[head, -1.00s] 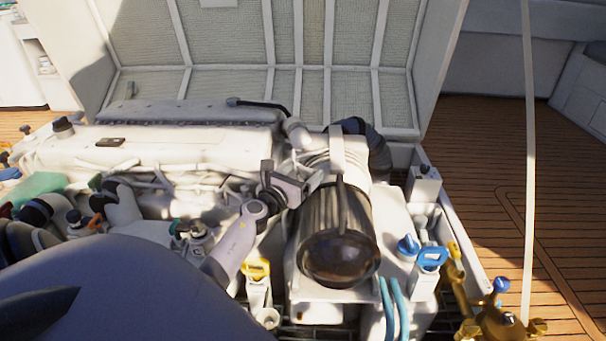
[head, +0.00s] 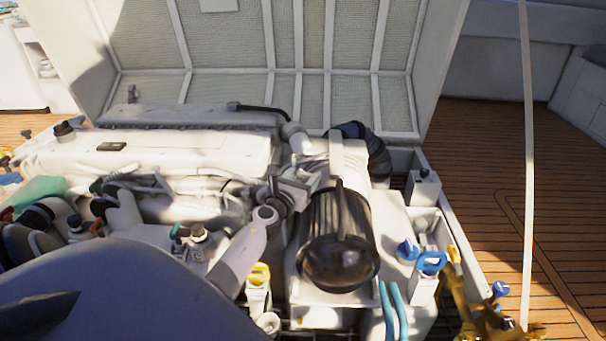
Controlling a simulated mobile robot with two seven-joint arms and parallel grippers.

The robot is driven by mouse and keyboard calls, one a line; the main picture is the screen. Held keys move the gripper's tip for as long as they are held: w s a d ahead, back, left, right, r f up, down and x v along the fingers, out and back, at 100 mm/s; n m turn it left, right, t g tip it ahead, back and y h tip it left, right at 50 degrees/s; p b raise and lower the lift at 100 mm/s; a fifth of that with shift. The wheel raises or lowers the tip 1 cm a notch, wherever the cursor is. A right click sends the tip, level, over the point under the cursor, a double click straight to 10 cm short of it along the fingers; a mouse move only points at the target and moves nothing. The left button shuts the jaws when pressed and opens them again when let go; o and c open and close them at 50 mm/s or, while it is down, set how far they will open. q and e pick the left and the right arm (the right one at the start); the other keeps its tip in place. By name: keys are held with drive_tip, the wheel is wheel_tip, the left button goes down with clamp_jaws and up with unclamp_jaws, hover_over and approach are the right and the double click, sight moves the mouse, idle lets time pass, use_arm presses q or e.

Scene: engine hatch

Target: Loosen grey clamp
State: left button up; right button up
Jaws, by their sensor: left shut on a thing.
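The dark ribbed cylinder (head: 338,230) with a glossy round end stands at the right part of the engine in the head view. The grey clamp (head: 336,155) shows as a pale grey strap over the top of this cylinder. My left gripper (head: 308,182) is at the upper left side of the cylinder, beside the strap. Its jaws are shut on what looks like part of the grey clamp; the exact contact is small and partly hidden by the gripper. My right gripper is not in view.
The white engine block (head: 150,150) fills the left, with pipes along it. The raised hatch lid (head: 230,85) stands behind. A yellow cap (head: 258,273), blue-handled fittings (head: 430,262) and teal hoses (head: 391,310) sit close to the cylinder.

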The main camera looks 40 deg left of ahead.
use_arm(q)
drive_tip(key=shift+d+r+n+g+y+p, duration=0.1)
drive_tip(key=shift+n+g+y+p, duration=0.2)
drive_tip(key=shift+n+y, duration=0.45)
drive_tip(key=shift+n+g+y, duration=0.25)
drive_tip(key=shift+g+y, duration=0.05)
drive_tip(key=shift+y, duration=0.45)
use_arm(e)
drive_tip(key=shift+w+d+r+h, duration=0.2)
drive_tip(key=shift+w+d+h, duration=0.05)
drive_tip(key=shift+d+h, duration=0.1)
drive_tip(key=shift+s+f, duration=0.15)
use_arm(q)
drive_tip(key=o, duration=1.1)
drive_tip(key=shift+c, duration=0.2)
drive_tip(key=shift+s+d, duration=0.1)
drive_tip(key=shift+s, duration=0.1)
drive_tip(key=p+v, duration=0.2)
drive_tip(key=v, duration=0.4)
drive_tip(key=shift+s+d, duration=0.2)
drive_tip(key=shift+s, duration=0.15)
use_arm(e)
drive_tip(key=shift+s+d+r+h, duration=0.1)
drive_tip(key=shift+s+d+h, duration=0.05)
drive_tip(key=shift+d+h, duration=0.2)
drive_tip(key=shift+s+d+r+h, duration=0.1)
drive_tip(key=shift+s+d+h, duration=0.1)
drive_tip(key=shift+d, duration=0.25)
